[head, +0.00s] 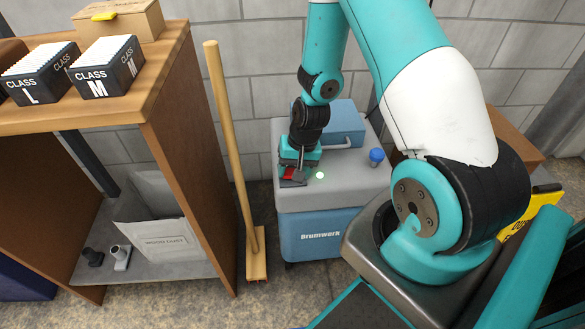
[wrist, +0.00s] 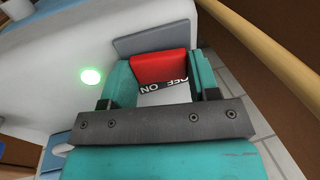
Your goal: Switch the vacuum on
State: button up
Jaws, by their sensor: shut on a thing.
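The vacuum (head: 322,225) is a blue and grey unit marked "Brumwerk", standing by the wall. Its red switch (head: 289,173) sits on the grey top and also shows in the wrist view (wrist: 160,66), above an "OFF ON" label (wrist: 165,84). A green light (wrist: 92,76) glows beside the switch and also shows in the head view (head: 320,175). My gripper (head: 297,168) is down at the switch. In the wrist view its teal fingers (wrist: 162,80) stand on both sides of the red switch, shut on it. The switch's underside is hidden.
A broom (head: 230,150) leans on the wall left of the vacuum. A wooden shelf (head: 180,140) with class boxes (head: 105,66) stands further left. A blue knob (head: 376,157) sits on the vacuum's right side. A yellow sign (head: 530,215) is at the right.

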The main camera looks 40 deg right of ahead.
jog(key=o, duration=0.9)
jog(key=p+v, duration=0.4)
jog(key=v, duration=1.3)
jog(key=shift+r, duration=0.2)
